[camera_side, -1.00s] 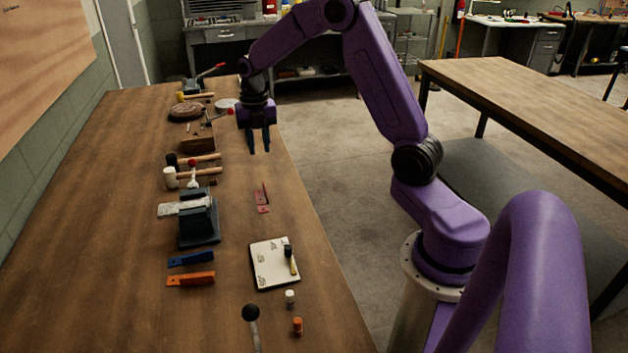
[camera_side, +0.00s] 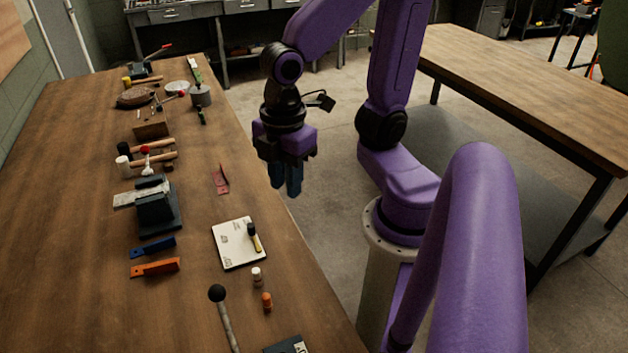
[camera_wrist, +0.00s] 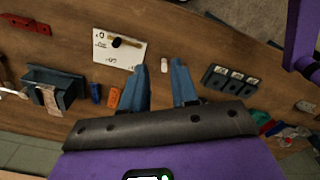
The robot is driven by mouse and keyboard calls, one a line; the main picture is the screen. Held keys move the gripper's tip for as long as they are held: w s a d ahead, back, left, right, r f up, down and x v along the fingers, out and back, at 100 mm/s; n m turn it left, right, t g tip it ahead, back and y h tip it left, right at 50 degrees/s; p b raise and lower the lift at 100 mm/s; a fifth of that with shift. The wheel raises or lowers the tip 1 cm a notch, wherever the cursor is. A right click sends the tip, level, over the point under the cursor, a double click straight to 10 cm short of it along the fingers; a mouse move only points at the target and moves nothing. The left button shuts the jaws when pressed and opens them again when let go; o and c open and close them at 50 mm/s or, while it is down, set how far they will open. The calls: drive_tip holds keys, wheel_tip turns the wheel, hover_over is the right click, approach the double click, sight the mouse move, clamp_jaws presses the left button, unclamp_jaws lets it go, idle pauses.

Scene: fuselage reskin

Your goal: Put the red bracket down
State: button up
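The red bracket (camera_side: 220,179) lies on the wooden table, beyond the white card in the side view. In the wrist view it appears to be the reddish piece at the upper left (camera_wrist: 28,24). My gripper (camera_side: 287,190) hangs above the table's right edge in the side view, to the right of the red bracket and clear of it. In the wrist view the two blue fingers (camera_wrist: 160,72) stand apart with nothing held between them. The tabletop shows below them.
A white card (camera_side: 238,243) with a small brush-like tool lies nearer. A vise (camera_side: 157,208), a blue bracket (camera_side: 153,248) and an orange bracket (camera_side: 155,267) are to its left. A small white bottle (camera_side: 257,277) and an orange one (camera_side: 267,302) stand near the front.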

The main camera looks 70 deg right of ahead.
drive_tip(key=s, duration=0.1)
drive_tip(key=s+d+m, duration=0.1)
drive_tip(key=s, duration=0.1)
drive_tip(key=s+m, duration=0.1)
drive_tip(key=shift+s+d+f, duration=0.15)
drive_tip(key=shift+s+f, duration=0.15)
drive_tip(key=shift+s, duration=0.1)
